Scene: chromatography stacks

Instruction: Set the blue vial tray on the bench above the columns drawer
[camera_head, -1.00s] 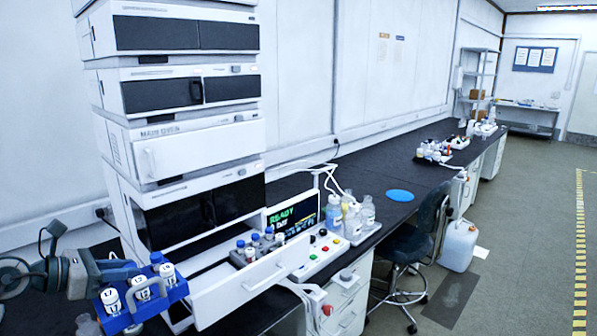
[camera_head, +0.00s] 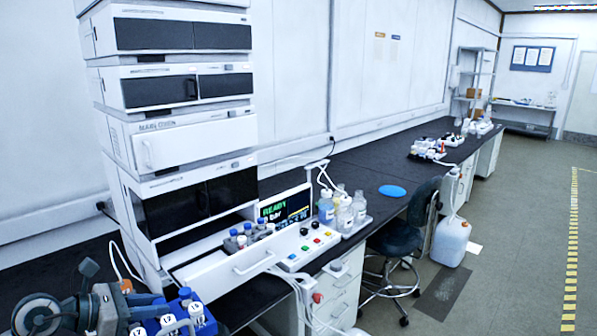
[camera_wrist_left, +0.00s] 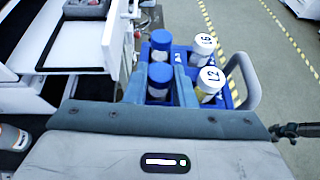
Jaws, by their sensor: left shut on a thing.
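The blue vial tray (camera_head: 205,327) is at the bottom left of the head view, partly cut off by the frame edge. It carries vials with white and blue caps, some with number labels. My left gripper (camera_head: 150,305) is shut on the tray and holds it in front of the instrument stack. In the left wrist view the tray (camera_wrist_left: 233,93) sits between the fingers of the gripper (camera_wrist_left: 160,88), with floor visible beyond it. The dark bench top (camera_head: 345,178) runs along the wall. Drawers (camera_head: 338,290) show under it; I cannot read which is for columns.
A white pulled-out tray (camera_head: 225,268) with several vials juts from the stack (camera_head: 185,140). A button panel (camera_head: 308,252), a screen (camera_head: 285,208) and bottles (camera_head: 343,215) stand beside it. A blue disc (camera_head: 392,191) lies on clear bench. A chair (camera_head: 400,240) stands in front.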

